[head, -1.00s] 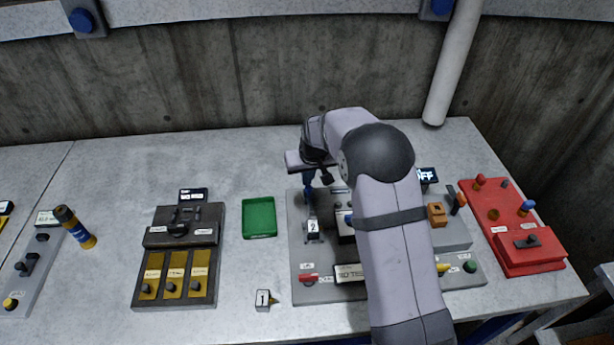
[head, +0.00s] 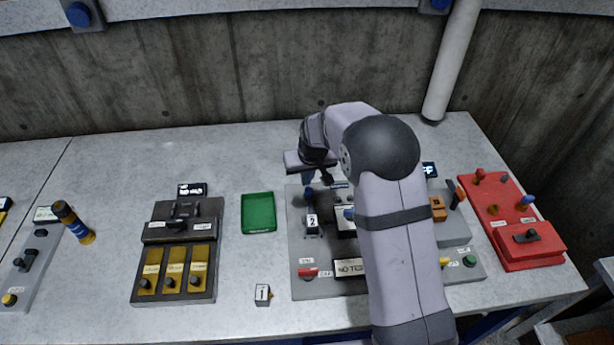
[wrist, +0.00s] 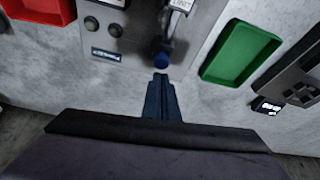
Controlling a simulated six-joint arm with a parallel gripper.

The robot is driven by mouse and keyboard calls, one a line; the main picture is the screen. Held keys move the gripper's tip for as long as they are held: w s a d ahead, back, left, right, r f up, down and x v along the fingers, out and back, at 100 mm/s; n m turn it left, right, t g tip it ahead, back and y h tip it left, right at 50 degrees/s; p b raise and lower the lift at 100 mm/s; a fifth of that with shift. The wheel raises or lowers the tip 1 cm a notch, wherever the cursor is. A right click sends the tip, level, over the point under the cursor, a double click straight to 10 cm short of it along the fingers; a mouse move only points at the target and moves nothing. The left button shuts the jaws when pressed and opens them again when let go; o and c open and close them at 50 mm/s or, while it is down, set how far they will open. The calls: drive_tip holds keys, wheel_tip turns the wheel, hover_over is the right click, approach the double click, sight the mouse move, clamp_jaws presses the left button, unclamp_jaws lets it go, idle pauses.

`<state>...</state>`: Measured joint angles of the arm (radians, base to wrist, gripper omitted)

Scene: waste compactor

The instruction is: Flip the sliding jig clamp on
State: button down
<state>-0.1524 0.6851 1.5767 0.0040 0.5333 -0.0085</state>
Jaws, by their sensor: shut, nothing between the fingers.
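A grey panel (head: 303,260) lies on the bench, partly hidden by my arm. Near its back left edge is a small part with a blue knob (head: 309,191), which looks like the sliding jig clamp, though its label cannot be read. In the wrist view the blue knob (wrist: 161,61) ends a dark lever or rail. A block marked 2 (head: 312,222) sits just in front of it. My gripper (head: 308,177) is at the panel's back edge, fingers together and empty. In the wrist view its fingertips (wrist: 160,77) are just short of the knob; contact cannot be told.
A green tray (head: 258,213) lies left of the panel, and a black box with brass plates (head: 174,270) is farther left. A red fixture (head: 515,225) stands right. A block marked 1 (head: 262,295) is in front. Bench behind the panel is clear.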

drive_tip(key=w, duration=0.2)
drive_tip(key=w+p, duration=0.1)
drive_tip(key=shift+w+a+r, duration=0.2)
drive_tip(key=shift+a+r, duration=0.05)
drive_tip(key=shift+r, duration=0.15)
drive_tip(key=b+v, duration=0.3)
drive_tip(key=v, duration=0.7)
drive_tip(key=shift+b, duration=0.3)
drive_tip(key=shift+s, duration=0.1)
drive_tip(key=s+d+f+g, duration=0.1)
drive_tip(key=s+d+f, duration=0.1)
drive_tip(key=s, duration=0.9)
drive_tip(key=s+d+f+m+g, duration=0.1)
drive_tip(key=s+d+f, duration=0.2)
drive_tip(key=s, duration=0.8)
drive_tip(key=s+d+f+g, duration=0.2)
drive_tip(key=s+d+f, duration=0.1)
drive_tip(key=s, duration=0.7)
drive_tip(key=shift+s+d+f+m+h, duration=0.25)
drive_tip(key=shift+s+f+m+h, duration=0.05)
drive_tip(key=shift+s+f+m, duration=0.15)
drive_tip(key=c, duration=2.5)
unclamp_jaws()
drive_tip(key=shift+w, duration=0.1)
